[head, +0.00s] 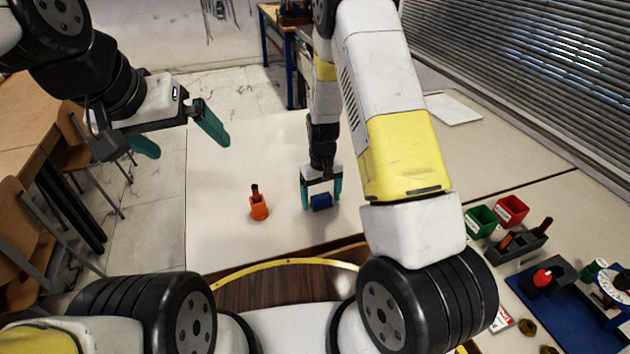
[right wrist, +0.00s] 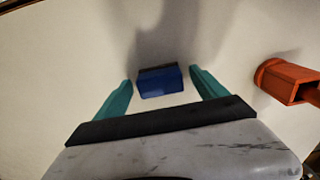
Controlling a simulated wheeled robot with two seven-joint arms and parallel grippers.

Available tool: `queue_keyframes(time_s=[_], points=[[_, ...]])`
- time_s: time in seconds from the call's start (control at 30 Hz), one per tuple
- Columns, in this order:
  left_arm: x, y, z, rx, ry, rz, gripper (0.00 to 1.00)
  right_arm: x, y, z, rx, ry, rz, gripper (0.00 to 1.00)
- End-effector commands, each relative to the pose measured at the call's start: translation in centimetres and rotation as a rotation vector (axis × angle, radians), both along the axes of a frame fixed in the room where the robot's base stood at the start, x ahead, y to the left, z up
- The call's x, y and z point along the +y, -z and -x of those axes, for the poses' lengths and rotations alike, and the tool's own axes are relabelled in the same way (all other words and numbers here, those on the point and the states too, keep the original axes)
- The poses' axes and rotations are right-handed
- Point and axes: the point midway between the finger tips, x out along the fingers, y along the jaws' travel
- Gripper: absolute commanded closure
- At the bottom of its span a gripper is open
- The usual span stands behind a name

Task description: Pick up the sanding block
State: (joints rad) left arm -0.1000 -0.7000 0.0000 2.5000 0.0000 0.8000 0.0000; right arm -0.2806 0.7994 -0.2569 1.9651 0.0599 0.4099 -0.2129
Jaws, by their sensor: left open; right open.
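The sanding block (head: 321,202) is a small blue block with a dark underside, lying on the pale tabletop. It also shows in the right wrist view (right wrist: 158,82), just beyond and between the fingertips. My right gripper (head: 321,196) is open, with its teal fingers on either side of the block. In the right wrist view the right gripper (right wrist: 160,84) shows a gap between each finger and the block. My left gripper (head: 180,140) is open and empty, held up at the left, away from the block.
An orange holder (head: 259,208) with a dark handle in it stands left of the block; it shows at the right of the right wrist view (right wrist: 288,82). Green (head: 481,220) and red (head: 511,210) bins and a blue tray (head: 560,318) are at the right.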

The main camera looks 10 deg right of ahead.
Motion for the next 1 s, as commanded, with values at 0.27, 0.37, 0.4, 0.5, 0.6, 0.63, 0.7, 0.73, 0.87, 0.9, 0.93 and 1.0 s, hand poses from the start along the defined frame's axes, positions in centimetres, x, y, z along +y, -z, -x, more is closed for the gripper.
queue_keyframes(time_s=[0.27, 0.37, 0.4, 0.5, 0.6, 0.63, 0.7, 0.73, 0.87, 0.9, 0.93, 1.0], points=[[0.0, 0.0, 0.0, 0.0, 0.0, 0.0, 0.0, 0.0, 0.0, 0.0, 0.0, 0.0, 0.0, 0.42], [0.0, 0.0, 0.0, 0.0, 0.0, 0.0, 0.0, 0.0, 0.0, 0.0, 0.0, 0.0, 0.0, 0.61], [0.0, 0.0, 0.0, 0.0, 0.0, 0.0, 0.0, 0.0, 0.0, 0.0, 0.0, 0.0, 0.0, 0.69], [0.0, 0.0, 0.0, 0.0, 0.0, 0.0, 0.0, 0.0, -0.1, 0.0, 0.0, 0.0, 0.0, 0.86], [0.0, 0.0, 0.0, 0.0, 0.0, 0.0, 0.0, 0.0, -0.1, 0.0, 0.0, 0.0, 0.0, 0.86], [0.0, 0.0, 0.0, 0.0, 0.0, 0.0, 0.0, 0.0, -0.1, 0.0, 0.0, 0.0, 0.0, 0.86], [0.0, 0.0, 0.0, 0.0, 0.0, 0.0, 0.0, 0.0, -0.1, 0.0, 0.0, 0.0, 0.0, 0.86], [0.0, 0.0, 0.0, 0.0, 0.0, 0.0, 0.0, 0.0, -0.3, 0.0, -0.001, 0.0, 0.0, 0.86], [0.0, 0.0, 0.0, 0.0, 0.0, 0.0, 0.0, 0.1, -1.7, -0.1, -0.004, -0.001, -0.001, 0.86], [0.0, 0.0, 0.0, 0.0, 0.0, 0.0, 0.0, 0.1, -2.4, -0.1, -0.004, -0.001, -0.001, 0.86], [0.0, 0.0, 0.0, 0.0, 0.0, 0.0, 0.0, 0.1, -3.0, -0.1, -0.005, -0.001, -0.001, 0.86], [0.0, 0.0, 0.0, 0.0, 0.0, 0.0, 0.0, 0.0, -4.5, -0.1, -0.005, -0.001, -0.001, 0.86]])
